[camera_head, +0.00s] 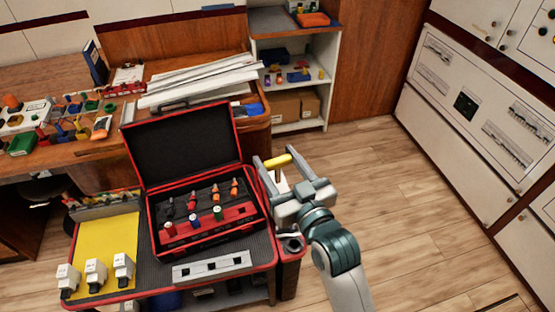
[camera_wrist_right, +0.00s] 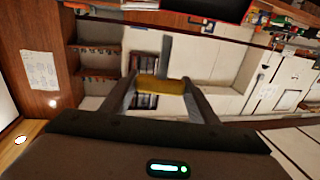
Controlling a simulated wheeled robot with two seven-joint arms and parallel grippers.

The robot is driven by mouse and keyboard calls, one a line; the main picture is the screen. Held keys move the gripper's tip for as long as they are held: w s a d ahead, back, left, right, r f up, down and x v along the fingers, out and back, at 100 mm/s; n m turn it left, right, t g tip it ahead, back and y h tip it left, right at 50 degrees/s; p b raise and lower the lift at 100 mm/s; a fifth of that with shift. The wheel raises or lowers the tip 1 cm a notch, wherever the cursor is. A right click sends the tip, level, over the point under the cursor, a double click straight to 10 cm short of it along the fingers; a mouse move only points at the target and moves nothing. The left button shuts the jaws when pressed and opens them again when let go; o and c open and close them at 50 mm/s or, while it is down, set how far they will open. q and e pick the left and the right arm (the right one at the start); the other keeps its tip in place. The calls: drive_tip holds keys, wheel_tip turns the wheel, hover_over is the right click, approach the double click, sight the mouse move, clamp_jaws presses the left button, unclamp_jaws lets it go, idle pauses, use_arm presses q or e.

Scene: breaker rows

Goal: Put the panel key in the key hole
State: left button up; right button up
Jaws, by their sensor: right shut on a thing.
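The panel key (camera_head: 279,161) has a yellow handle and sits between the fingertips of my right gripper (camera_head: 276,158). The gripper is shut on it and holds it in the air, just right of the open tool case. In the right wrist view the yellow handle of the key (camera_wrist_right: 162,87) lies across between the two fingers (camera_wrist_right: 161,88), and a grey shaft points away from the gripper. I cannot make out the key hole in either view. A panel cabinet (camera_head: 440,82) stands at the right, apart from the gripper. My left gripper is not in view.
The open tool case (camera_head: 157,243) sits on a cart with a yellow mat (camera_head: 107,236), several white blocks (camera_head: 96,274) and a grey slotted strip (camera_head: 212,267). A cluttered wooden bench stands behind, with a shelf (camera_head: 325,100) beside it. The wooden floor (camera_head: 410,215) is clear towards the cabinets.

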drive_tip(key=s+d+f+m+t+h, duration=0.1)
drive_tip(key=s+d+h, duration=0.3)
drive_tip(key=d, duration=0.6)
drive_tip(key=s+d+f+m+t+h, duration=0.1)
drive_tip(key=s+d+m+h, duration=0.3)
drive_tip(key=d, duration=0.7)
drive_tip(key=shift+s+d, duration=0.25)
drive_tip(key=shift+s, duration=0.65)
